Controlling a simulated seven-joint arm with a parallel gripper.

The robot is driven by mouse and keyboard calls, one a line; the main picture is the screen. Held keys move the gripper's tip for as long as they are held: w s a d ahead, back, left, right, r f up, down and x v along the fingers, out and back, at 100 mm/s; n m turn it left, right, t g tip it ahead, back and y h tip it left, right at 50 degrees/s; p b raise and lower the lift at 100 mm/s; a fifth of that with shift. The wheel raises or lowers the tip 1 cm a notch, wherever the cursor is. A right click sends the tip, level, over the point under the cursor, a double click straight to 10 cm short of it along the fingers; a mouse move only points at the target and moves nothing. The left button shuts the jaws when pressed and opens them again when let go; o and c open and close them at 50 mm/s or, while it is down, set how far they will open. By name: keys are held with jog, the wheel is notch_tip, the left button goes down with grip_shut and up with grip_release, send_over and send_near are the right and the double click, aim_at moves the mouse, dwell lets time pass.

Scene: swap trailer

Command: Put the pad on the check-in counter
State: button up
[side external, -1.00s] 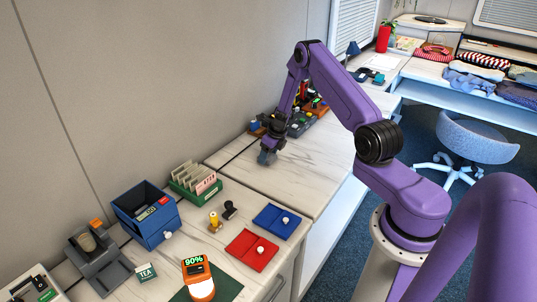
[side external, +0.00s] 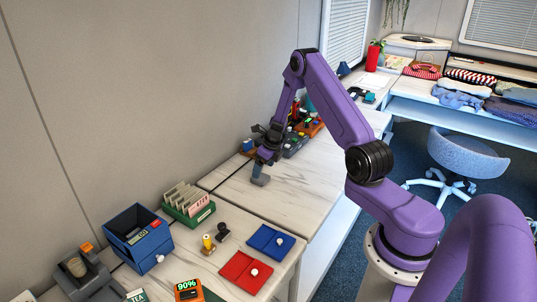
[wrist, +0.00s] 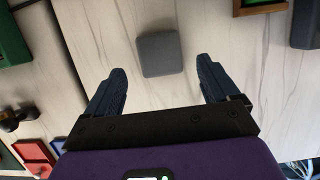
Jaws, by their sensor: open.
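A plain grey rounded square, which looks like the pad (wrist: 160,54), lies on the pale marbled worktop in the wrist view. It is just beyond and between the tips of my gripper (wrist: 162,78), with nothing held. In the side view my gripper (side external: 261,178) points down low over the worktop (side external: 300,190); the grey square cannot be told apart from the fingers there. No label shows which surface is the check-in counter.
Small devices (side external: 296,143) stand behind my gripper by the wall. The worktop right of my gripper is clear.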

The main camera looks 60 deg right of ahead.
jog(key=v, duration=0.7)
jog(key=a+r+n+y, duration=0.1)
jog(key=a+r+n, duration=0.2)
jog(key=a+n, duration=0.4)
jog(key=a+r+n+y, duration=0.1)
jog(key=a+r+n, duration=0.35)
jog(key=a, duration=0.45)
jog(key=s+a+r+n+g, duration=0.2)
jog(key=s+a+r+n, duration=0.2)
jog(key=s+a+n, duration=0.55)
jog(key=s+a+r+n+g, duration=0.1)
jog(key=s+a+r+n, duration=0.1)
jog(key=s+a+n, duration=0.35)
jog(key=s+a+r+n, duration=0.1)
jog(key=s+a+n, duration=0.1)
jog(key=s+n, duration=0.55)
jog(key=s+d+r+n+h, duration=0.1)
jog(key=s+d+r+n, duration=0.1)
jog(key=s+n, duration=0.9)
jog(key=n, duration=0.3)
jog(key=shift+d+n+h, duration=0.3)
jog(key=shift+d, duration=0.05)
